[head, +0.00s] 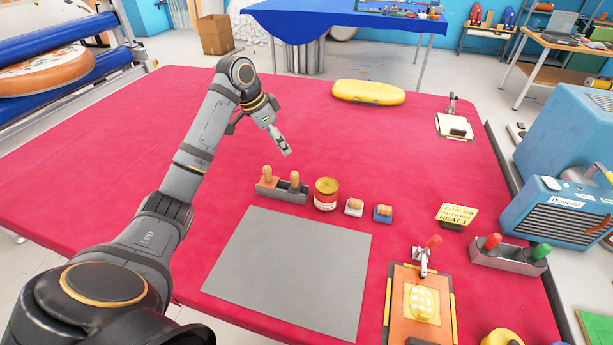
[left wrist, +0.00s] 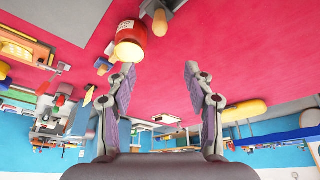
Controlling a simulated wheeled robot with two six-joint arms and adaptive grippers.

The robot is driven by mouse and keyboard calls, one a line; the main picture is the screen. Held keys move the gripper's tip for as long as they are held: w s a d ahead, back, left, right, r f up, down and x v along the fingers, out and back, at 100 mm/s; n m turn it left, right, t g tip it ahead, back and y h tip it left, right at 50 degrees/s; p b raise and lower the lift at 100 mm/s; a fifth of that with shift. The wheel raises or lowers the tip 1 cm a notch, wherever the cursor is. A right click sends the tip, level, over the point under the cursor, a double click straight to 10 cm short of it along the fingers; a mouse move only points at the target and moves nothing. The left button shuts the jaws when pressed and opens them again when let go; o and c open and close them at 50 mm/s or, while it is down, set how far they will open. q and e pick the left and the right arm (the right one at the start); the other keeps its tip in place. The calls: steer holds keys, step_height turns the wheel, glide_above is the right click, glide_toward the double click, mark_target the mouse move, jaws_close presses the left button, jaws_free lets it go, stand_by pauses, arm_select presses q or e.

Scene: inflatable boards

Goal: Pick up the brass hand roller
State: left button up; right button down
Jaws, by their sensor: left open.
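No brass roller head shows clearly. A grey rack (head: 288,196) on the red table holds two upright wooden-handled tools; one handle (head: 295,178) is on the right, the other (head: 267,173) on the left beside an orange part. The tool heads are hidden in the rack, so I cannot tell which one is the brass roller. My left gripper (head: 284,150) is open and empty, above the table behind the rack. In the left wrist view, a wooden handle (left wrist: 160,22) shows at the top, beyond the open fingers (left wrist: 158,72).
A grey mat (head: 290,270) lies in front. The red table (head: 110,160) is clear at left.

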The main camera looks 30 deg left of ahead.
mark_target(295, 179)
arm_select(q)
steer(key=b+x, duration=0.1)
steer(key=x, duration=0.2)
steer(key=s+a+b+x, duration=0.1)
steer(key=b+x, duration=0.1)
steer(key=x, duration=0.2)
steer(key=f+b+x, duration=0.1)
steer(key=b+x, duration=0.1)
steer(key=x, duration=0.2)
steer(key=shift+s+a+f, duration=0.1)
steer(key=shift+s+f, duration=0.05)
steer(key=shift+s, duration=0.15)
steer(key=x, duration=0.5)
steer(key=shift+f, duration=0.1)
jaws_close()
